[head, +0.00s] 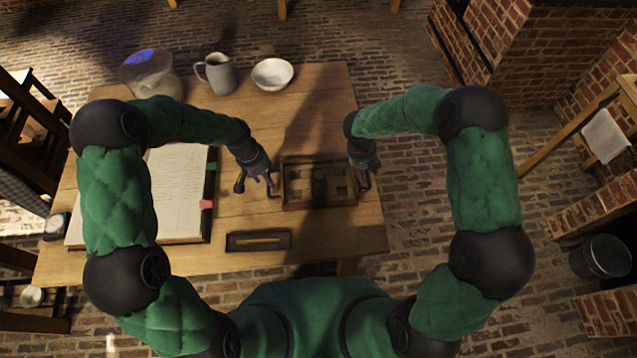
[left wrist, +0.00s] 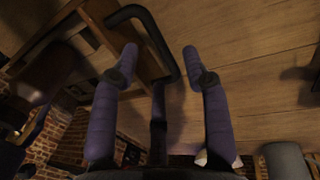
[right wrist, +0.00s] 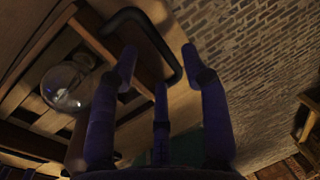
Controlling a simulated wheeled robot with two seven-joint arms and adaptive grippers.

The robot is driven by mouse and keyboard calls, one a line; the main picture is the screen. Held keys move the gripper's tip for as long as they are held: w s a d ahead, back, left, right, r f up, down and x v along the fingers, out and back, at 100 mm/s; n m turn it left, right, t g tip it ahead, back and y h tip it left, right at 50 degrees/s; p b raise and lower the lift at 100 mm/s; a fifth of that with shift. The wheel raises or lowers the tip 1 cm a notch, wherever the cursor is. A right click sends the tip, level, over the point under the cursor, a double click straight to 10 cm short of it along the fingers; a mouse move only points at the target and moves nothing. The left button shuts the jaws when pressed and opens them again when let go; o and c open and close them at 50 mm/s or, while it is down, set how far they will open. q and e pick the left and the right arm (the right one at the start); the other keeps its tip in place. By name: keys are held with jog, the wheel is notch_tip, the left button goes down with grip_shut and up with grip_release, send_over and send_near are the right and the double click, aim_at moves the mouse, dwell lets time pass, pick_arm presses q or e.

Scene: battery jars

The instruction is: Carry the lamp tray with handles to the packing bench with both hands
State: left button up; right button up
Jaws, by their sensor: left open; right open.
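The lamp tray (head: 320,207) is a shallow, dark wooden box with compartments, on the right part of the wooden table. My left gripper (head: 257,186) is open at the tray's left end. In the left wrist view its fingers reach toward the black bent handle (left wrist: 159,45) without being closed on it. My right gripper (head: 363,176) is open at the right end. The right wrist view shows that end's black handle (right wrist: 160,46) near the spread fingertips. I cannot tell if either touches.
An open book (head: 178,190) lies left of the tray, and a small dark tray (head: 258,241) lies in front. A glass jar (head: 147,75), a jug (head: 217,76) and a white bowl (head: 272,74) stand at the table's back. A wooden stand with a white cloth (head: 605,136) is far right.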

aim_at(367, 176)
pick_arm(q)
jog(key=shift+d+f, duration=0.25)
jog(key=shift+f, duration=1)
jog(key=shift+d+f, duration=0.2)
jog(key=shift+f, duration=1)
pick_arm(e)
jog(key=shift+x, duration=2.45)
pick_arm(q)
grip_shut()
pick_arm(e)
grip_shut()
